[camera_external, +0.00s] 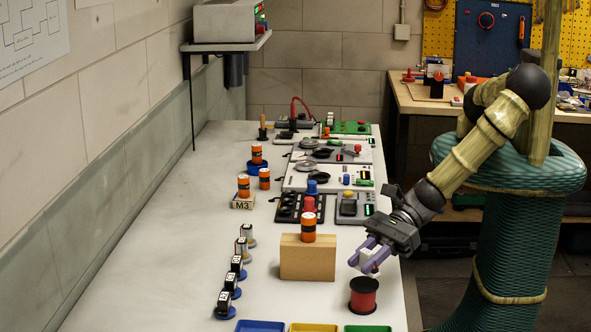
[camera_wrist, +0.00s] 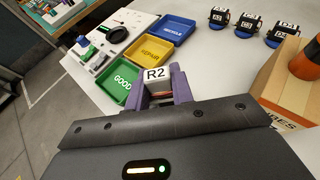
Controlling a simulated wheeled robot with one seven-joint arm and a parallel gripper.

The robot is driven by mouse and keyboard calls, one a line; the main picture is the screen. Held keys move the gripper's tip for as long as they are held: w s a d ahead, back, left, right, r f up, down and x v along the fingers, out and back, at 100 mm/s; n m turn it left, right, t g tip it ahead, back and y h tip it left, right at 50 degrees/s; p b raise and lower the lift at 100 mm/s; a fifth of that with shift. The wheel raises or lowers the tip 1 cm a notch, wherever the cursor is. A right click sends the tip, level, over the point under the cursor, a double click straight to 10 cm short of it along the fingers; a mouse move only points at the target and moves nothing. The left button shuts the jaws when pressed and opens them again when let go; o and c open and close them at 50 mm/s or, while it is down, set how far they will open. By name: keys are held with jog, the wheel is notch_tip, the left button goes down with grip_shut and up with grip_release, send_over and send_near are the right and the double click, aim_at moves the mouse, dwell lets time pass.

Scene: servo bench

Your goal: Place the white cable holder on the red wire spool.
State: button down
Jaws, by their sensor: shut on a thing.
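My gripper (camera_external: 369,260) is shut on a small white block, which I take to be the white cable holder (camera_external: 366,259). It also shows in the wrist view (camera_wrist: 157,75), marked "R2", between the purple fingers. The red wire spool (camera_external: 364,297) stands upright on the bench near its right edge, with dark rims. In the external view my gripper and the white block are just above the spool, with a small gap seen between. In the wrist view the spool is mostly hidden behind the block and my gripper.
A cardboard-brown box (camera_external: 307,260) with an orange cylinder (camera_external: 308,228) on top stands left of the spool. Blue (camera_wrist: 180,29), yellow (camera_wrist: 154,52) and green (camera_wrist: 114,86) trays lie close by. Several small black-and-white servos (camera_external: 230,285) line the left. Bare bench (camera_external: 170,260) lies farther left.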

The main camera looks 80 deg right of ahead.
jog(key=shift+f, duration=1.4)
jog(key=shift+f, duration=0.2)
jog(key=c, duration=1.2)
grip_release()
jog(key=shift+r, duration=0.1)
